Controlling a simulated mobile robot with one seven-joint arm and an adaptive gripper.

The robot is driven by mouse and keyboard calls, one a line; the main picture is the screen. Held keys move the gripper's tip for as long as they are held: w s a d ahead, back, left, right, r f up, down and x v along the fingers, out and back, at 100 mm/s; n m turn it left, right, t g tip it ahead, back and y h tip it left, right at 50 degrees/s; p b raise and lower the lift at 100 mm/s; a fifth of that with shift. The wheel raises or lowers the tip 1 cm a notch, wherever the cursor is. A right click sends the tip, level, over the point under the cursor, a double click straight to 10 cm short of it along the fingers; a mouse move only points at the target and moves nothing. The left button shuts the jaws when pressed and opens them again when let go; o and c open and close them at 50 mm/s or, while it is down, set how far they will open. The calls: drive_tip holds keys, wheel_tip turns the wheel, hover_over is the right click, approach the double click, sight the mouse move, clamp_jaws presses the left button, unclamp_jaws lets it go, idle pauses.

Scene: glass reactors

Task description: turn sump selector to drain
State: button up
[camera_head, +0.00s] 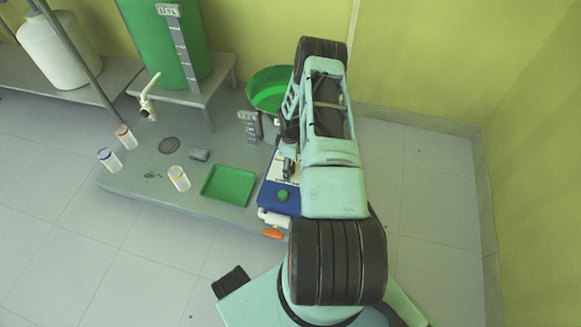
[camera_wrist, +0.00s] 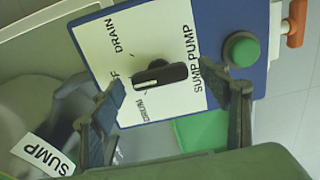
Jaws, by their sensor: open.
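In the head view my gripper (camera_head: 289,168) is over the panel, whose blue box (camera_head: 270,198) shows; the knob is hidden there.
A green button (camera_wrist: 241,50) sits right of the knob. An orange-handled valve (camera_head: 273,233) is at the box's front. A green tray (camera_head: 228,186), several cups and a green basin (camera_head: 268,88) are nearby. A SUMP label (camera_wrist: 42,155) shows lower left. Open floor lies right.

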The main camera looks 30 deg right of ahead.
drive_tip(key=shift+f, duration=0.1)
drive_tip(key=shift+c, duration=0.7)
drive_tip(key=c, duration=1)
drive_tip(key=shift+m, duration=0.3)
drive_tip(key=m+b, duration=0.2)
drive_tip(key=m, duration=0.2)
drive_tip(key=shift+w+f, duration=0.1)
drive_tip(key=shift+m+b, duration=0.9)
drive_tip(key=shift+m, duration=1.3)
drive_tip(key=o, duration=1.1)
drive_tip(key=shift+o, duration=0.2)
